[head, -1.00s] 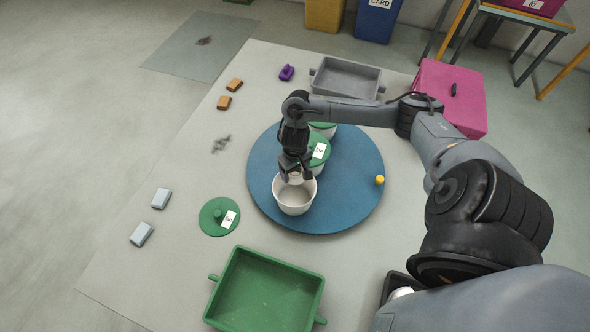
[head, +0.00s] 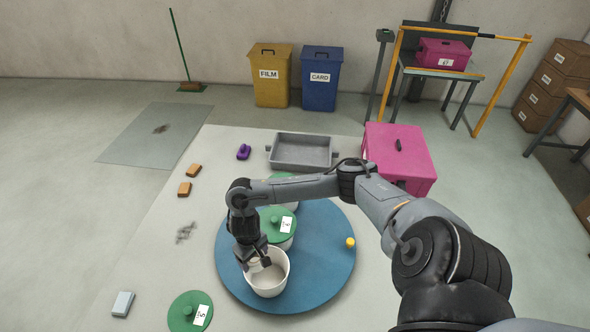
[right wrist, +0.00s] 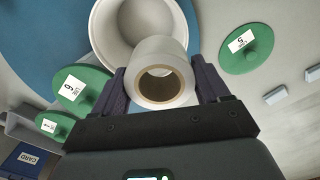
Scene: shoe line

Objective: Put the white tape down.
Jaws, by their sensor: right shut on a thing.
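The white tape (right wrist: 160,51) is a roll with a brown core, held between the two fingers of my right gripper (right wrist: 160,88) in the right wrist view. In the head view my right gripper (head: 256,262) is over the left part of an open white pot (head: 281,282) on a blue round table (head: 330,262). In the right wrist view the tape overlaps the rim of the pot (right wrist: 103,28). I cannot tell whether the tape touches the pot. My left gripper is not in view.
Green-lidded pots (head: 273,220) stand behind the open one. A loose green lid (head: 180,312) lies to the left. A yellow knob (head: 350,243) is on the blue table's right side. A grey tray (head: 301,150) and a pink box (head: 405,155) stand behind. The grey mat's left side has bare room.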

